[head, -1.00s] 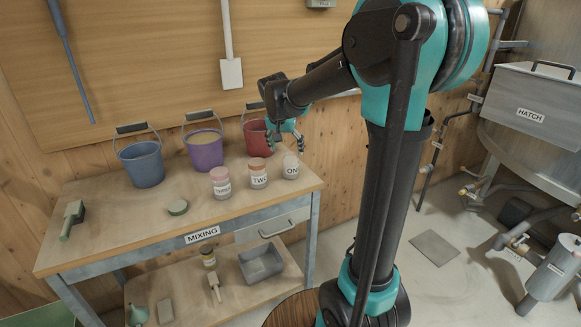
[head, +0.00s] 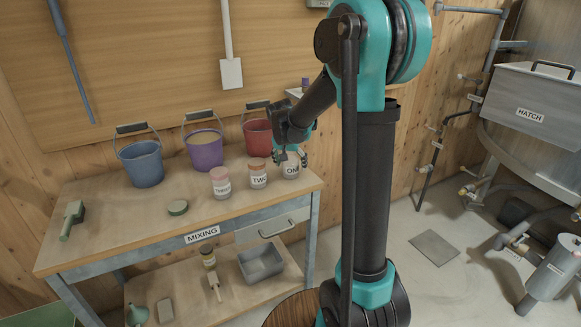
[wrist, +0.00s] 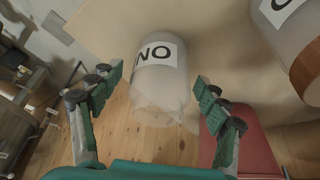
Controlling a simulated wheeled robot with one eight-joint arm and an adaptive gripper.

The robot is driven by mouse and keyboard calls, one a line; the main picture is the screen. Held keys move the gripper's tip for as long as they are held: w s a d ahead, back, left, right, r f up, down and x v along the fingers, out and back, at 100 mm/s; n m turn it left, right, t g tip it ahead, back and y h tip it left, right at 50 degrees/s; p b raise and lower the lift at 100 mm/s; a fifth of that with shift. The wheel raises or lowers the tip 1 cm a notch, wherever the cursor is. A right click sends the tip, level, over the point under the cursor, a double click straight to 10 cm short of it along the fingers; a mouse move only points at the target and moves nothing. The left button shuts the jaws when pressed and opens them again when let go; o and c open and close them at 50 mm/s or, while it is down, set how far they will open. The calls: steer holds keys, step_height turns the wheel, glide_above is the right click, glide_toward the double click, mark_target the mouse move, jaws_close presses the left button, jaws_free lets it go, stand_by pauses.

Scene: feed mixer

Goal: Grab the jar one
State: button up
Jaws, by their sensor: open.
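The jar labelled ONE (head: 291,171) stands on the mixing table near its right end, the rightmost of three jars. In the wrist view the jar (wrist: 157,85) appears pale and clear, with its label upside down, between and just beyond my finger pads. My gripper (head: 291,160) is at the jar in the head view and partly covers its top. In the wrist view my gripper (wrist: 165,112) is open, with one finger on each side of the jar. I cannot tell whether either finger touches it.
Jar TWO (head: 258,175) stands close on the left, with jar THREE (head: 221,184) beyond it. Behind are a red bucket (head: 258,138), a purple bucket (head: 204,150) and a blue bucket (head: 142,164). A green lid (head: 178,208) lies on the table (head: 130,220).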

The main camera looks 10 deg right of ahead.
steer(key=shift+c, duration=0.4)
steer(key=c, duration=1.2)
steer(key=shift+o, duration=0.2)
